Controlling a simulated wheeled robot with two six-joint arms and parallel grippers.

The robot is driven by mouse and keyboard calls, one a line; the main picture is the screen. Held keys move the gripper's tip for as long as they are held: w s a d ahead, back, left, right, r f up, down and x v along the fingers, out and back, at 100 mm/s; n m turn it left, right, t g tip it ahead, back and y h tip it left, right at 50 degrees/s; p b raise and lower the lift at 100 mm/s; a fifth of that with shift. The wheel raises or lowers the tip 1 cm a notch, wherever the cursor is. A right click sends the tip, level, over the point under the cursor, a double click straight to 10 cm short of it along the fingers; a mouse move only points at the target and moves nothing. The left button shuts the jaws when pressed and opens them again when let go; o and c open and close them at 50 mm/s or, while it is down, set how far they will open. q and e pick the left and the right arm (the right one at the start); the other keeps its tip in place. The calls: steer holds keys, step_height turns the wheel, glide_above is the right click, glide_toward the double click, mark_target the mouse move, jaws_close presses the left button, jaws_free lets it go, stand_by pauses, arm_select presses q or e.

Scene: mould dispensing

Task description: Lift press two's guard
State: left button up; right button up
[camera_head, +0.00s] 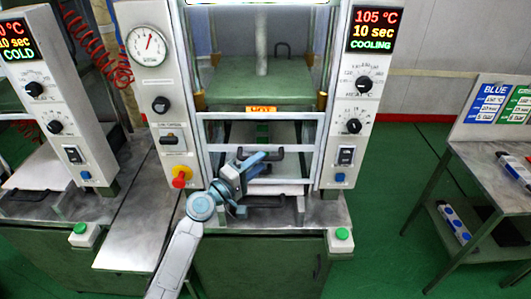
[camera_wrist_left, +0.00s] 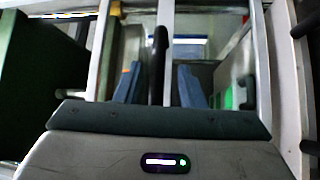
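The middle press shows 105 °C, 10 sec and COOLING on its display (camera_head: 374,30). Its guard (camera_head: 207,132) is a clear panel in a pale metal frame, standing across the lower front opening. A black bar handle (camera_head: 277,154) crosses the guard's front. My left gripper (camera_head: 259,166) is at this handle, with blue fingers. In the left wrist view the gripper (camera_wrist_left: 158,86) is open, and the handle (camera_wrist_left: 160,52) runs between its fingers with a gap on both sides. The gripper hides part of the handle in the head view. My right gripper is not in view.
Another dark handle (camera_head: 264,201) sits low in the opening. A second press (camera_head: 45,90) stands left; a side table (camera_head: 490,180) stands right. Green floor between is clear.

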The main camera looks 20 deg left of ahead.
arm_select(q)
steer(key=x, duration=0.2)
steer(key=shift+w+d+r+p, duration=0.15)
steer(key=shift+w+p, duration=0.1)
steer(key=shift+p, duration=0.05)
steer(key=shift+r, duration=0.15)
steer(key=shift+w+d, duration=0.1)
steer(key=shift+w, duration=0.05)
jaws_close()
